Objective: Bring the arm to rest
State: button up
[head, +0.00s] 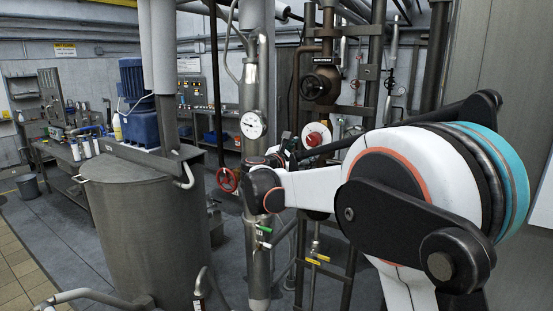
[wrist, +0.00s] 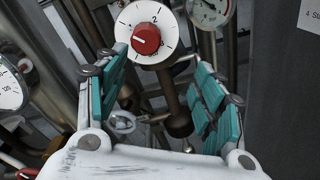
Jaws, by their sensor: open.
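My arm reaches from the right side of the head view toward the pipes in the middle. My gripper (wrist: 165,100) shows in the wrist view with its two teal-padded fingers spread apart and nothing between them. Beyond the fingers, a white numbered dial with a red knob (wrist: 146,38) shows at the top, apart from the pads as far as I can tell. The same dial and knob (head: 314,139) show in the head view just past my wrist. In the head view the fingers are mostly hidden behind my own wrist.
A vertical pipe with a gauge (head: 253,125) stands left of my wrist, close to it. A red handwheel (head: 227,179) is beside it. A large grey tank (head: 135,235) stands at left. Another gauge (wrist: 211,10) is at the top of the wrist view. Floor (head: 70,245) is clear at lower left.

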jog(key=s+d+f+m+g+y+b, duration=0.1)
jog(key=s+d+f+m+g+b, duration=0.2)
jog(key=s, duration=0.6)
jog(key=s+d+f+m+y+b, duration=0.2)
jog(key=s+d+f+m, duration=0.25)
jog(key=s, duration=0.35)
jog(key=s+d+f+m+g+y+b, duration=0.1)
jog(key=s+d+f+m+g+b, duration=0.25)
jog(key=s, duration=0.55)
jog(key=s+a+f+m+y+b, duration=0.2)
jog(key=s+f+m, duration=0.3)
jog(key=s+f, duration=0.5)
jog(key=s+a+f+m+y+b, duration=0.3)
jog(key=s+f+m, duration=0.3)
jog(key=s+f, duration=0.5)
jog(key=s+y+b, duration=0.1)
jog(key=s, duration=0.1)
jog(key=shift+s+a+f+m, duration=0.25)
jog(key=shift+s+f+m, duration=0.05)
jog(key=shift+s, duration=0.1)
